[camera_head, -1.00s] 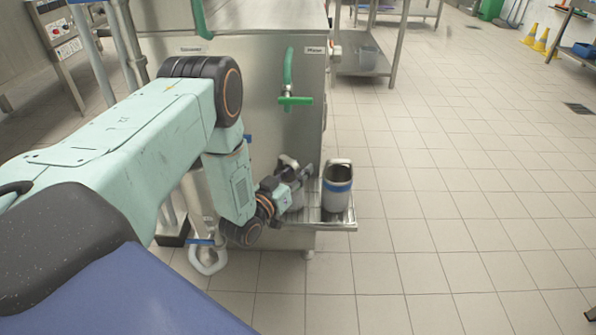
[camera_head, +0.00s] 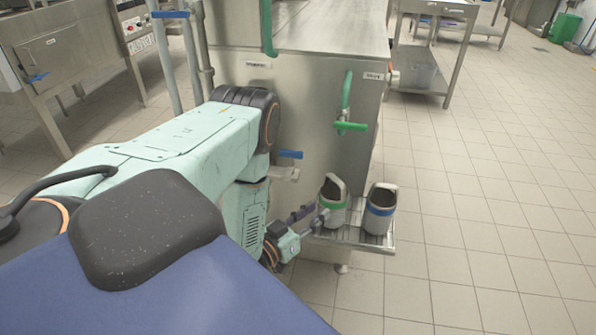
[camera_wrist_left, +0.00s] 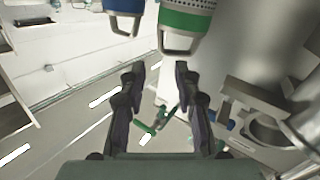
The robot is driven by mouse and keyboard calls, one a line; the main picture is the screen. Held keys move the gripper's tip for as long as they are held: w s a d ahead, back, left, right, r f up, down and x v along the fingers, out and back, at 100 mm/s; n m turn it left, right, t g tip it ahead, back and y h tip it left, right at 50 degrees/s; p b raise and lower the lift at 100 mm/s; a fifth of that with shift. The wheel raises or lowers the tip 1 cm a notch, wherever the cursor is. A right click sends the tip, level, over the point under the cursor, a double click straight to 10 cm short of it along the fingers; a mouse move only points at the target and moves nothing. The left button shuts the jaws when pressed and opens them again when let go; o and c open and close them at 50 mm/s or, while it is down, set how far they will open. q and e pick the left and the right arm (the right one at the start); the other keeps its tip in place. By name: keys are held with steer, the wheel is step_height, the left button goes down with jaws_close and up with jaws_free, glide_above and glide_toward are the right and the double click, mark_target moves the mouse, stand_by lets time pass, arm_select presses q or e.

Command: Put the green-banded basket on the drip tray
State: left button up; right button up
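The green-banded basket (camera_head: 333,216) stands on the slatted drip tray (camera_head: 352,237), close to the left of the blue-banded basket (camera_head: 377,222). Both are grey with a raised handle. My left gripper (camera_head: 312,219) is low at the left of the green-banded basket, partly hidden by its own arm. In the left wrist view my gripper (camera_wrist_left: 159,70) is open with nothing between its fingers. The green-banded basket (camera_wrist_left: 187,20) is beyond the fingertips there and appears apart from them. The blue-banded basket (camera_wrist_left: 124,8) is beside it. My right gripper is not in view.
The steel machine (camera_head: 315,120) rises behind the tray, with a green lever tap (camera_head: 349,125) above the baskets and a blue-handled tap (camera_head: 289,154) to the left. Open tiled floor (camera_head: 480,230) lies to the right.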

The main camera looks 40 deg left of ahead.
arm_select(q)
steer(key=s+d+f+g, duration=0.8)
steer(key=d+f+g, duration=0.1)
steer(key=d, duration=0.2)
steer(key=s+d+m+g, duration=0.1)
steer(key=s+g, duration=0.8)
steer(key=s, duration=1)
steer(key=shift+s+d+r, duration=0.15)
steer(key=shift+d+r, duration=0.2)
steer(key=shift+d, duration=0.1)
